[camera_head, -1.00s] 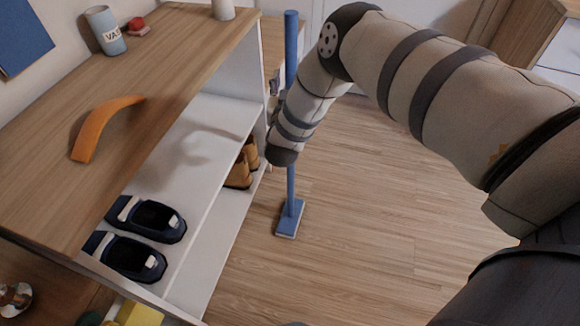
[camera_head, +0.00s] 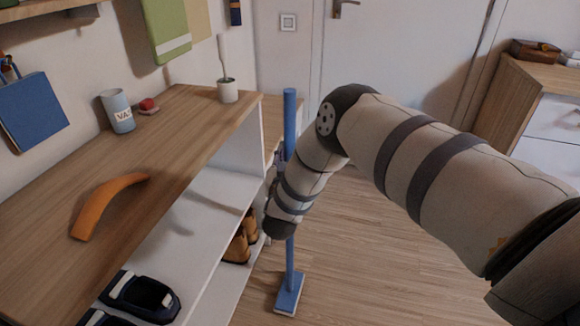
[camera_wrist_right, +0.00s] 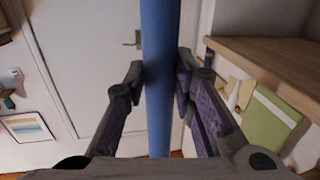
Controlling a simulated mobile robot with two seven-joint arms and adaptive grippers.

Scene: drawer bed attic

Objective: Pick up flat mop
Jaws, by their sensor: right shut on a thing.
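The flat mop (camera_head: 290,262) stands nearly upright beside the shoe cabinet in the head view, with a blue pole and a flat blue head low at the floor. Whether its head touches the floor cannot be told. My right gripper (camera_wrist_right: 161,78) is shut on the blue pole, with one finger on each side in the right wrist view. In the head view its fingers (camera_head: 280,160) show at the upper pole, and my right forearm hides the pole's middle. My left gripper is not in view.
A wooden-topped shoe cabinet (camera_head: 165,130) fills the left side, holding brown shoes (camera_head: 240,245) and dark blue shoes (camera_head: 143,297). Open floor (camera_head: 380,270) lies to the right.

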